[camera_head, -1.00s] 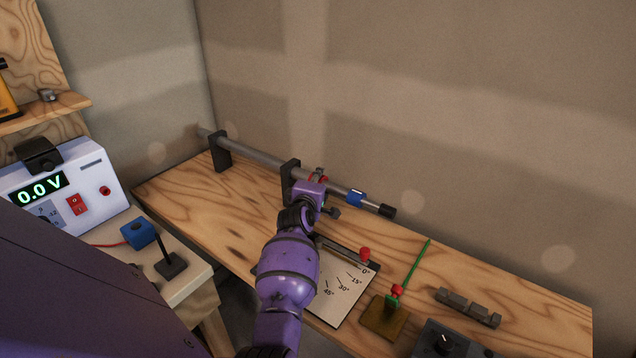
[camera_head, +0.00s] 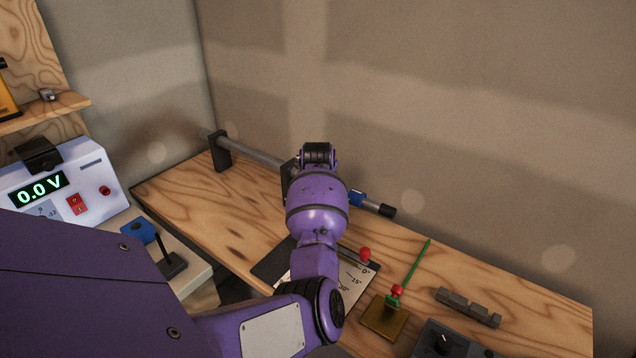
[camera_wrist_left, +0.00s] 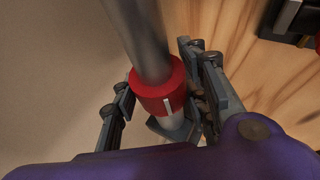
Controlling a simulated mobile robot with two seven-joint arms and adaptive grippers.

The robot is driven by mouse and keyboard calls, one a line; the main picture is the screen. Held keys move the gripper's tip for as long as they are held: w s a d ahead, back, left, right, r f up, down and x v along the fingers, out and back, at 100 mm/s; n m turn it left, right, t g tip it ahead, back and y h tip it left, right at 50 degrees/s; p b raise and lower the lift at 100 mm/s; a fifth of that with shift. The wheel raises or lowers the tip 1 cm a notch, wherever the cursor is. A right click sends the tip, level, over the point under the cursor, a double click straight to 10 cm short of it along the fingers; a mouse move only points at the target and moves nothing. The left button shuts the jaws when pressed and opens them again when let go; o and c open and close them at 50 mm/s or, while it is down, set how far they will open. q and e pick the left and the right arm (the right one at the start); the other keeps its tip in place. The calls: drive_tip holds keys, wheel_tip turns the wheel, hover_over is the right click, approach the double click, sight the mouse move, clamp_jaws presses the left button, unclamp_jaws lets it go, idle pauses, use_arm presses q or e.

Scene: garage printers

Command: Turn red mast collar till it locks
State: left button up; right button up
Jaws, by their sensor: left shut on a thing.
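The red mast collar (camera_wrist_left: 153,98) is a short red ring with a white mark, around the grey mast tube (camera_wrist_left: 143,38) in the left wrist view. My left gripper (camera_wrist_left: 158,80) has one finger on each side of it and is shut on it. In the head view my purple left arm hides the collar and the gripper. There, the grey mast (camera_head: 257,156) lies level on black stands at the back of the bench. A blue ring (camera_head: 357,198) and a black end cap (camera_head: 380,209) show to the right of my arm. My right gripper is not in view.
The wooden bench (camera_head: 195,205) holds a lever with a red knob (camera_head: 365,254) over an angle plate. A green rod (camera_head: 416,265) on a brass base, a grey notched block (camera_head: 468,307) and a power supply (camera_head: 75,190) stand nearby. The wall is close behind.

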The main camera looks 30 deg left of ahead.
use_arm(q)
drive_tip(key=shift+w+g, duration=0.15)
drive_tip(key=shift+g, duration=0.75)
drive_tip(key=shift+f+m+g+b, duration=0.15)
drive_tip(key=shift+m+g+b, duration=0.35)
drive_tip(key=shift+g, duration=0.3)
drive_tip(key=g+b, duration=0.2)
drive_tip(key=g, duration=0.1)
drive_tip(key=shift+f+b, duration=0.2)
drive_tip(key=shift+b, duration=0.1)
drive_tip(key=shift+m+g+b, duration=0.3)
drive_tip(key=shift+r+g+b, duration=0.1)
drive_tip(key=shift+g+b, duration=0.3)
drive_tip(key=shift+r+g+b, duration=0.2)
drive_tip(key=shift+g+b, duration=0.1)
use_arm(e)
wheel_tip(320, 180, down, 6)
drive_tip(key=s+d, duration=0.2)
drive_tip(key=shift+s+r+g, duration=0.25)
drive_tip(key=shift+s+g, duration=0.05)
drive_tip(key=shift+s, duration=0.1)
